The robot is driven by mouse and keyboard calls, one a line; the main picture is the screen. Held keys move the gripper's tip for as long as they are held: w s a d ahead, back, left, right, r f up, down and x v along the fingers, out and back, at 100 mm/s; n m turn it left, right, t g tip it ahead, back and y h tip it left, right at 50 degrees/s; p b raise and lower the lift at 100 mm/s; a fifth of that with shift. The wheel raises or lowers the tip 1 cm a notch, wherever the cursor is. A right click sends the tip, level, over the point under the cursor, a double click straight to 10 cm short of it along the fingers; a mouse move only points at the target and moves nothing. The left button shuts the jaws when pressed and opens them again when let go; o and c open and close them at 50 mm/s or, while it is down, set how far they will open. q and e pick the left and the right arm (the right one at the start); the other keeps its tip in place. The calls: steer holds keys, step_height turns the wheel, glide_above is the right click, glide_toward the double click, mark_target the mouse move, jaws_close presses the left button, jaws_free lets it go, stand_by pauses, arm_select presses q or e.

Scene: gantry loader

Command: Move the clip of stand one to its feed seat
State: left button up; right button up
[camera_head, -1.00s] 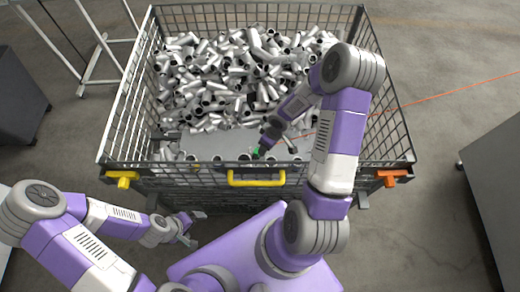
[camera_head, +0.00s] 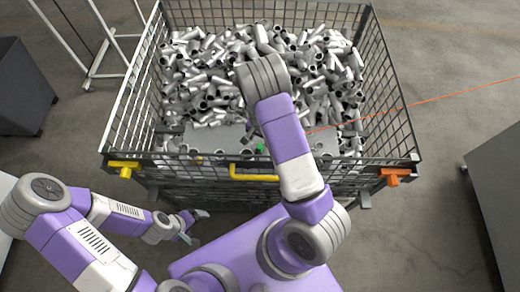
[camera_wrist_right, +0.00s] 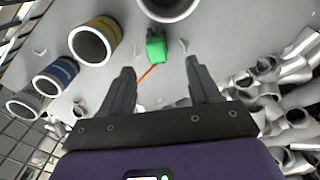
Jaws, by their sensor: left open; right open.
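A small green block (camera_head: 260,148), possibly the clip, shows near the front of the bin in the head view. In the right wrist view the green block (camera_wrist_right: 156,47) sits on a grey plate (camera_wrist_right: 222,30), just beyond my fingertips and between their lines. My right gripper (camera_wrist_right: 160,72) is open and empty, with a gap to the block. In the head view my own right arm hides this gripper. My left gripper (camera_head: 196,229) is open and empty in front of the bin at the lower left. No label identifies stand one or the feed seat.
A tube with a yellow band (camera_wrist_right: 97,40) and one with a blue band (camera_wrist_right: 56,77) stand beside the green block. Many loose metal tubes (camera_head: 215,85) fill the wire bin's back. The bin's front has a yellow handle (camera_head: 254,177) and an orange latch (camera_head: 395,176).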

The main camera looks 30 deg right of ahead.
mark_target(260, 147)
steer(key=f, duration=0.2)
steer(key=f+b, duration=0.1)
steer(key=f, duration=0.1)
steer(key=f+b, duration=0.1)
steer(key=f, duration=0.2)
steer(key=shift+s+a, duration=0.15)
steer(key=shift+s, duration=0.15)
steer(key=shift+r, duration=0.15)
jaws_close()
